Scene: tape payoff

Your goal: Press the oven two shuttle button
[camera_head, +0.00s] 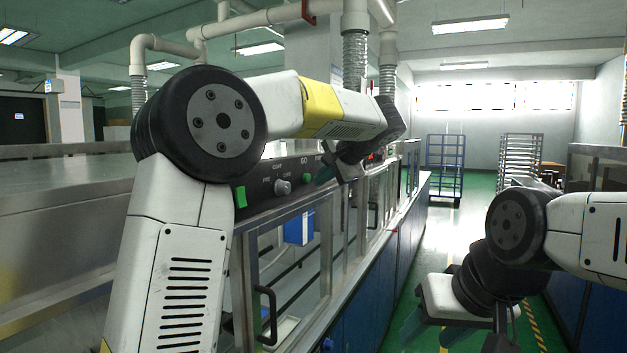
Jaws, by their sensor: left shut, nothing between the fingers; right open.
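A dark control panel (262,190) runs along the top of the oven line. It carries a large green button (240,197), a grey knob (282,187) and a smaller green button (307,178). The labels are too small to tell which is the oven two shuttle button. My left gripper (325,175) is shut and empty, in front of the panel, just right of the smaller green button; I cannot tell whether it touches anything. My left arm hides part of the panel. My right gripper (432,326) is open and empty, low over the aisle at the right.
Below the panel are glazed doors with a black handle (266,314) and a blue box (298,228) behind the glass. A green-floored aisle lies to the right, with a blue cart (444,166) and a tray rack (521,161) far back. White pipes hang above.

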